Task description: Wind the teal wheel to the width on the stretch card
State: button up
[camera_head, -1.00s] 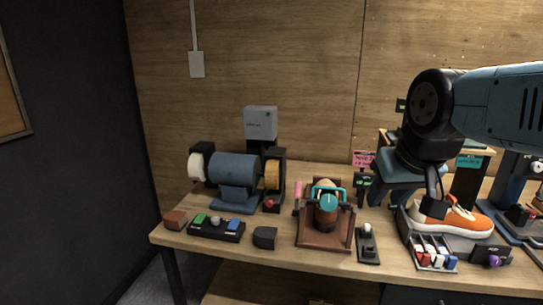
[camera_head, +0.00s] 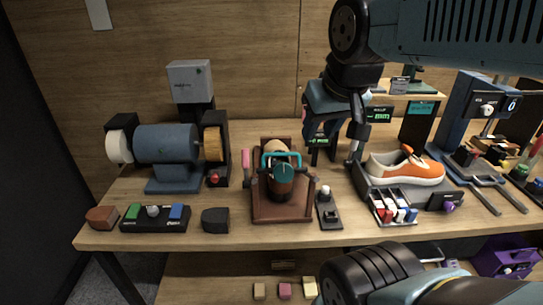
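The teal wheel (camera_head: 283,168) is on a stretcher with a dark body, standing on a brown wooden base (camera_head: 285,212) near the middle of the bench. A pink-handled part (camera_head: 246,160) stands at its left. My gripper (camera_head: 334,150) hangs above and to the right of the wheel, apart from it. Its fingers look spread, with nothing seen between them. A small green-lit display (camera_head: 320,141) shows behind it. I cannot make out the stretch card; the gripper may hide it.
An orange sneaker (camera_head: 405,168) sits at the right behind a rack of small bottles (camera_head: 392,208). A small dark stand (camera_head: 327,207) is right of the wooden base.

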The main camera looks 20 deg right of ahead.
aim_at(283, 173)
jog(key=u, duration=0.1)
jog(key=k, duration=1.1)
jog(key=u, duration=0.2)
